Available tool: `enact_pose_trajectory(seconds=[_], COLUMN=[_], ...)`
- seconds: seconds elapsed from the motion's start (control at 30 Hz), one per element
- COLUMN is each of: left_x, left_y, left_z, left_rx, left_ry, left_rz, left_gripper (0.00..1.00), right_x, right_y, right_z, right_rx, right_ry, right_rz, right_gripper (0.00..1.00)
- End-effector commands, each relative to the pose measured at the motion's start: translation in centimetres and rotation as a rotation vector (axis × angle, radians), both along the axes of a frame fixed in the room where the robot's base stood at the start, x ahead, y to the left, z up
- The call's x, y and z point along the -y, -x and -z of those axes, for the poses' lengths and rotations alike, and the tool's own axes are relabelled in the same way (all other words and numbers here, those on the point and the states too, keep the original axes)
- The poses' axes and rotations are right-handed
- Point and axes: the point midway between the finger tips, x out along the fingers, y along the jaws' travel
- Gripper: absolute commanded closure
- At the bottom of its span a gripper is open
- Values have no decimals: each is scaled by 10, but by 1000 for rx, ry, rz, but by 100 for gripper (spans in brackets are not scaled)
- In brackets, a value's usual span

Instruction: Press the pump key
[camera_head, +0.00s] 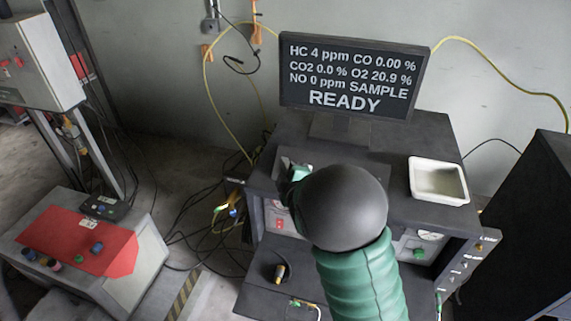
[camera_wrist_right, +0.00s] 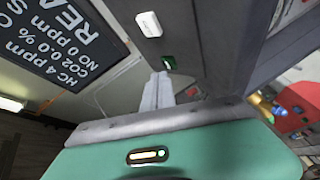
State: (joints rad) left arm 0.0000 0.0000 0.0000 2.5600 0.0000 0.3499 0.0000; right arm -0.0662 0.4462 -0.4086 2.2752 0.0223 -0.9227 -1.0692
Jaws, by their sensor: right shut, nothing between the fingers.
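The dark analyser cabinet (camera_head: 325,135) stands in the middle of the head view. In the right wrist view its panel shows a white key (camera_wrist_right: 148,23), a green key (camera_wrist_right: 168,62) and a small red key (camera_wrist_right: 193,92). No label is readable, so I cannot tell which is the pump key. My right gripper (camera_wrist_right: 158,80) is shut and empty, its fingertips close to the green key; I cannot tell if they touch. In the head view my right arm hides the fingertips and most of the front panel. My left gripper is not in view.
A monitor (camera_head: 350,78) reading READY stands on the cabinet, with a white tray (camera_head: 438,182) at its right. A red-topped box (camera_head: 80,240) with knobs is at left. Cables (camera_head: 205,215) lie on the floor. A dark cabinet (camera_head: 525,225) stands at right.

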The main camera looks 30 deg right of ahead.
Motion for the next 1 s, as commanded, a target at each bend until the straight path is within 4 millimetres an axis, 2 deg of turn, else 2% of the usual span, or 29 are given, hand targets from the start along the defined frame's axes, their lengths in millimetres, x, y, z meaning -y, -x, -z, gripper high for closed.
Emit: enact_pose_trajectory(seconds=[0.17, 0.6, 1.0], left_x=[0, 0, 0], left_y=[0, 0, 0], left_z=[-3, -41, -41], left_rx=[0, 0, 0], left_ry=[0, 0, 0], left_rz=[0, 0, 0], left_gripper=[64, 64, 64], right_x=[-2, -27, -29], right_y=[1, 22, 25], right_z=[-4, -45, -45], right_rx=[0, 0, 0], right_ry=[0, -1, 0], right_rz=[-1, -2, 0], right_gripper=[100, 100, 100])
